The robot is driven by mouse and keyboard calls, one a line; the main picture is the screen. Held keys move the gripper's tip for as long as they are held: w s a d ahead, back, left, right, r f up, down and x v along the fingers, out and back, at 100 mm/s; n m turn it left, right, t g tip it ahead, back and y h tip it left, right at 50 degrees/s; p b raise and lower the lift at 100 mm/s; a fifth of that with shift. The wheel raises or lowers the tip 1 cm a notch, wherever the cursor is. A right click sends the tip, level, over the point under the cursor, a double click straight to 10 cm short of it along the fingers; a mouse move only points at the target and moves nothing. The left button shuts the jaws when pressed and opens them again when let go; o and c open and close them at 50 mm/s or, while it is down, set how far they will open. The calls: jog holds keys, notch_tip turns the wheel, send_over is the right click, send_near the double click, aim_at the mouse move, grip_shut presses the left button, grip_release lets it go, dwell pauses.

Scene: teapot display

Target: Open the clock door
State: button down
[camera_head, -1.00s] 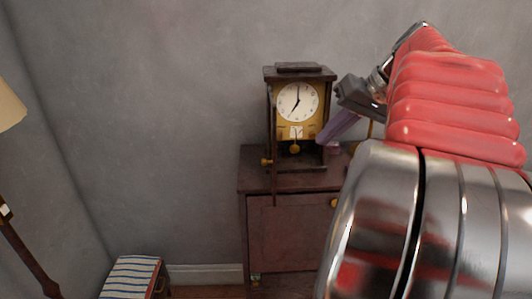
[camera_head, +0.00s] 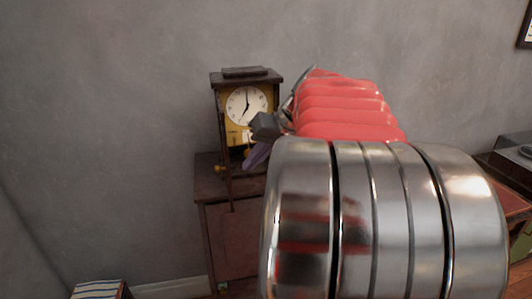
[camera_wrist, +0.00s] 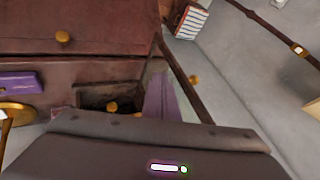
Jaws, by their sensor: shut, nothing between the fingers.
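The clock (camera_head: 246,105) is a dark wooden case with a white dial on a gold plate, upright on a cabinet. Its door (camera_head: 228,175) stands swung out from the left side, seen nearly edge-on, with a gold knob (camera_head: 219,168). In the wrist view the door frame (camera_wrist: 182,80) runs diagonally with its knob (camera_wrist: 193,80), and the gold pendulum (camera_wrist: 112,106) shows inside the case. My gripper (camera_head: 252,162) is shut and empty, its purple fingers before the clock's lower front. In the wrist view the fingers (camera_wrist: 162,95) are beside the door; contact is unclear.
The dark red cabinet (camera_head: 235,235) bears the clock. A purple box (camera_wrist: 18,83) and a gold object (camera_wrist: 14,111) are beside the clock. A striped stool (camera_head: 98,290) stands at lower left. A record player (camera_head: 515,152) is at far right. My arm covers the centre right.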

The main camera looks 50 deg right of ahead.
jog(key=a, duration=0.1)
jog(key=w+a, duration=0.1)
jog(key=shift+w+a+r, duration=0.1)
jog(key=shift+w+a, duration=0.2)
jog(key=shift+a, duration=0.1)
